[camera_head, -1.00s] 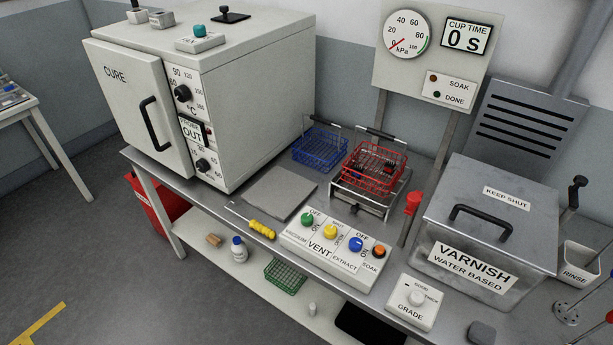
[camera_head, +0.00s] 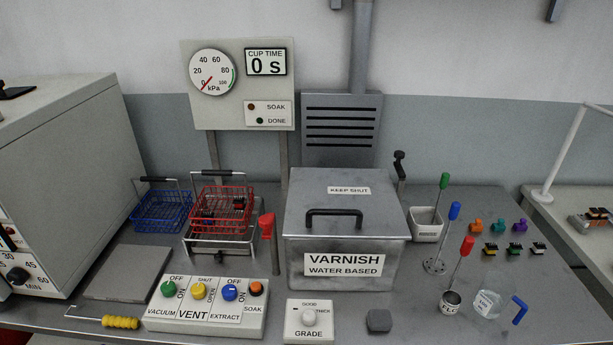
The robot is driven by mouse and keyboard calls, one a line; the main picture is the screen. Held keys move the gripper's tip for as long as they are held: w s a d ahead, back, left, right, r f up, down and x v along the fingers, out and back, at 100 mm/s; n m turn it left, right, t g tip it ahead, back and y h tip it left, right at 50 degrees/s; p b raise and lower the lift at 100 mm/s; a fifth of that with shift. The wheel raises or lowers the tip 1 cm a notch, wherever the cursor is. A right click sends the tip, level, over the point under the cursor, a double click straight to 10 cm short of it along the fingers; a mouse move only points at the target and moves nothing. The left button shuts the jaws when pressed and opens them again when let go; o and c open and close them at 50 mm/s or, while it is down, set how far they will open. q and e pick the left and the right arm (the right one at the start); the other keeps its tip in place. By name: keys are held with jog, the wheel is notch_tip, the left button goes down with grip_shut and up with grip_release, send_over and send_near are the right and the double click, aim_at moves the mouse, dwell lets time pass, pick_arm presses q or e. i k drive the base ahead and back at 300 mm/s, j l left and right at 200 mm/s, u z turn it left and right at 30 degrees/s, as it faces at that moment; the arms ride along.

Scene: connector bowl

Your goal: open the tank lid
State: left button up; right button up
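The varnish tank (camera_head: 345,265) is a grey metal box labelled "VARNISH WATER BASED", standing on the bench right of the picture's middle. Its flat grey lid (camera_head: 385,207) is down on top, with a "KEEP SHUT" label. A black bar handle (camera_head: 334,212) sits near the lid's front edge. Neither of my grippers is in the head view.
Left of the tank stand a red-handled lever (camera_head: 268,228), a red basket (camera_head: 222,209) on a metal stand and a blue basket (camera_head: 162,211). A control panel (camera_head: 205,312) and a grade dial box (camera_head: 309,320) lie in front.

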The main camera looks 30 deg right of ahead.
aim_at(351, 204)
jog(key=z, duration=1.1)
jog(key=i+l, duration=0.1)
jog(key=l, duration=0.15)
jog(key=i+l+u, duration=0.1)
jog(key=i+l, duration=0.05)
jog(key=l, duration=0.1)
